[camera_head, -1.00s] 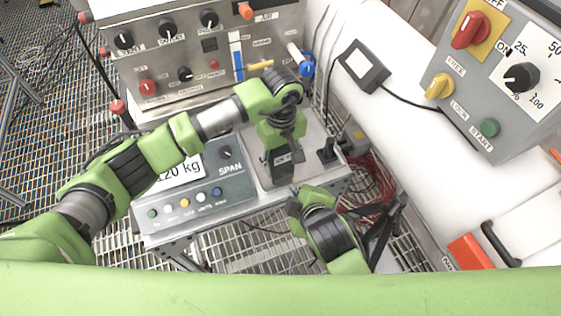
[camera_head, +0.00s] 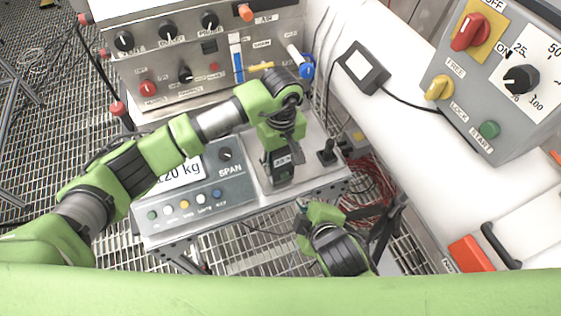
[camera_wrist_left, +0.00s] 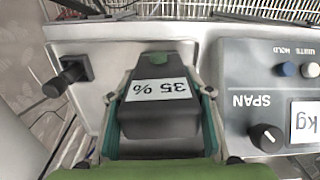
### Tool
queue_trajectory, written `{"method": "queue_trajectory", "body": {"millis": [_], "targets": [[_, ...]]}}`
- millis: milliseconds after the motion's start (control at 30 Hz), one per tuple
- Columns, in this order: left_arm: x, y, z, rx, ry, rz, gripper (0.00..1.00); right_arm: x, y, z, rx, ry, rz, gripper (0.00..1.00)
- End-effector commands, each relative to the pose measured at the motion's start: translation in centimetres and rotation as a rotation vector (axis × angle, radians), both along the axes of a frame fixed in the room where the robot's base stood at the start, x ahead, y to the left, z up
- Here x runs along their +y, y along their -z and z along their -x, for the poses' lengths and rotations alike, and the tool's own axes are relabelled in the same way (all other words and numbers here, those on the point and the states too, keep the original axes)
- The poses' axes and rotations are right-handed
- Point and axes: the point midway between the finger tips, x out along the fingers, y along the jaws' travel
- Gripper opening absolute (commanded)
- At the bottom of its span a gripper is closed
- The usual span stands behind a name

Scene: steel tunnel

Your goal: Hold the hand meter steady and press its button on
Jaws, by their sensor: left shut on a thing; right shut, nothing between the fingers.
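The hand meter (camera_wrist_left: 160,105) is a dark grey block with a white display reading "35 %" and a green button (camera_wrist_left: 159,58) at its far end in the left wrist view. In the head view the meter (camera_head: 281,167) is at the bench's plate, partly covered by my left gripper (camera_head: 279,158). My left gripper (camera_wrist_left: 159,120) is shut on it, with a finger along each side. My right gripper (camera_head: 303,207) is shut and empty, lower in the head view, off the bench's front edge and apart from the meter. My own arm partly hides its fingers.
A scale panel (camera_head: 235,188) with a SPAN knob and coloured buttons is left of the meter. A black joystick-like lever (camera_head: 327,152) stands to its right. A grey control panel (camera_head: 200,50) rises behind. Red cables (camera_head: 372,190) hang right of the bench.

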Motion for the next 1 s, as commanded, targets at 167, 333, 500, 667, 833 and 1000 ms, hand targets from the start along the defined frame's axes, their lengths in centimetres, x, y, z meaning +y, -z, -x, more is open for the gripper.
{"method": "queue_trajectory", "body": {"millis": [167,333,500,667,833,1000], "targets": [[0.0,0.0,0.0,0.0,0.0,-0.001,0.66,0.0,0.0,0.0,0.0,0.0,0.0,0.0],[0.0,0.0,0.0,0.0,0.0,0.0,0.66,0.0,0.0,0.0,0.0,0.0,0.0,0.0],[0.0,-0.1,0.0,0.0,0.0,0.0,0.66,0.0,0.0,0.0,0.0,0.0,0.0,0.0],[0.0,-1.7,-0.1,-0.003,0.001,0.001,0.66,0.0,0.0,0.0,0.0,0.0,0.0,0.0],[0.0,-5.2,-0.2,-0.006,0.001,0.0,0.66,0.0,0.0,0.0,0.0,0.0,0.0,0.0],[0.0,-8.8,-0.2,-0.004,0.0,0.0,0.66,0.0,0.0,0.0,0.0,0.0,0.0,0.0]]}}
